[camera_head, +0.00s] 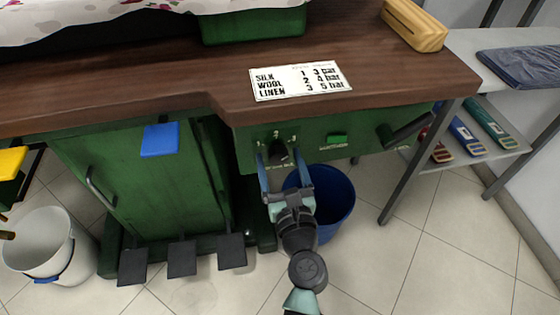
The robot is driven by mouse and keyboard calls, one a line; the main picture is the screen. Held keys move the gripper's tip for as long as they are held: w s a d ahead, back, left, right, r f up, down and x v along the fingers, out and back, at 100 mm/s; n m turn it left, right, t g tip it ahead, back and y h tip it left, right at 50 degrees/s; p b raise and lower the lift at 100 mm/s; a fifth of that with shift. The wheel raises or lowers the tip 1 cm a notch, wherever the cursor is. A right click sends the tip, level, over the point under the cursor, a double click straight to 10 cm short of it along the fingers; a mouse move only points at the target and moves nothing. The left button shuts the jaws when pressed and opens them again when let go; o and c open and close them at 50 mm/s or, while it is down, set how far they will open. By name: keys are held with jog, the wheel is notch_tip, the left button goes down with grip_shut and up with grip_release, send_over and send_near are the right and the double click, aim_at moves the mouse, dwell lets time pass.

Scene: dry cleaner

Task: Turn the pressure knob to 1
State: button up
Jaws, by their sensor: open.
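The pressure knob (279,151) is a dark knob on the green front panel (314,139) under the wooden table top. Small marks 1, 2 and 3 stand around it, with 1 at the left, 2 at the top and 3 at the right. My gripper (276,160) is open, with its two blue fingers on either side of the knob's lower part. I cannot tell whether they touch it. The fingers partly hide the knob, and its pointer direction is too small to tell. A white card (301,82) on the table top lists SILK 1, WOOL 2 and LINEN 3 with bar values.
A green button (337,139) and a dark handle (406,130) are right of the knob. A blue bin (335,208) stands below, close behind my arm. Several dark pedals (182,259) are at lower left, by a white bucket (42,246). The floor at right is clear.

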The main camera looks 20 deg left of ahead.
jog(key=shift+c, duration=0.2)
grip_shut()
dwell(0.3)
jog(key=n+b, duration=0.1)
jog(key=n, duration=0.5)
jog(key=shift+f+b, duration=0.1)
jog(key=shift+b, duration=0.25)
jog(key=n+b, duration=0.2)
jog(key=n, duration=0.3)
jog(key=shift+d+n, duration=0.1)
jog(key=shift+n, duration=0.3)
jog(key=n+b, duration=0.3)
jog(key=n, duration=0.3)
jog(key=n+b, duration=0.2)
jog(key=n, duration=0.4)
jog(key=shift+b, duration=0.35)
